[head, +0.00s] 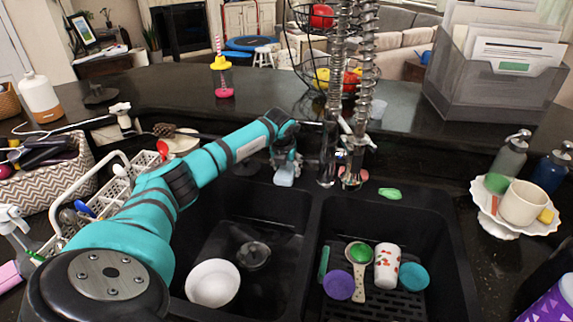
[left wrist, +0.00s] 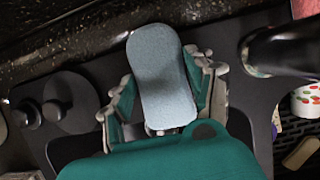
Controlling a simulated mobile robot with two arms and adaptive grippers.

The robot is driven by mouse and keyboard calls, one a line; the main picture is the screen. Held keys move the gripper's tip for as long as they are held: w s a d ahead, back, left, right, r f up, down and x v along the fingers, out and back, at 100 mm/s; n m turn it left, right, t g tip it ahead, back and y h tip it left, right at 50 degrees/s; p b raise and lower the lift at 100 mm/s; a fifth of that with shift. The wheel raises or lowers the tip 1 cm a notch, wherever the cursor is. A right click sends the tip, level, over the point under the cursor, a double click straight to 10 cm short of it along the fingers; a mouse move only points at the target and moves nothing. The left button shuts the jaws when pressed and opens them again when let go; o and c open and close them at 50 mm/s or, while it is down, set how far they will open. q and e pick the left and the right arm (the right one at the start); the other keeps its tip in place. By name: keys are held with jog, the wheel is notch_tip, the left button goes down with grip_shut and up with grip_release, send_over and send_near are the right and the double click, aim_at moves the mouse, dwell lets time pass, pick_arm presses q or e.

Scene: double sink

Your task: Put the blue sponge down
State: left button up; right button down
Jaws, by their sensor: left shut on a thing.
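My left gripper (head: 286,160) is shut on the blue sponge (head: 284,176), near the back rim of the left sink basin and left of the faucet. In the left wrist view the sponge (left wrist: 162,75) is pale grey-blue and upright between the two fingers of the gripper (left wrist: 162,100). I cannot tell whether the sponge touches the rim below it. My right gripper is not in view.
The faucet (head: 328,150) stands just right of the gripper. The left basin holds a white bowl (head: 212,283); the right basin holds a spoon, a cup (head: 387,266) and discs. A green item (head: 390,194) lies on the back ledge. A dish rack (head: 98,190) stands left.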

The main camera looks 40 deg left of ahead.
pick_arm(q)
jog(key=shift+f, duration=0.1)
jog(key=shift+f, duration=0.15)
jog(key=o, duration=1)
jog(key=shift+r, duration=0.55)
jog(key=b+v, duration=0.2)
jog(key=v, duration=0.9)
jog(key=shift+s+d+r, duration=0.1)
jog(key=shift+s+r, duration=0.1)
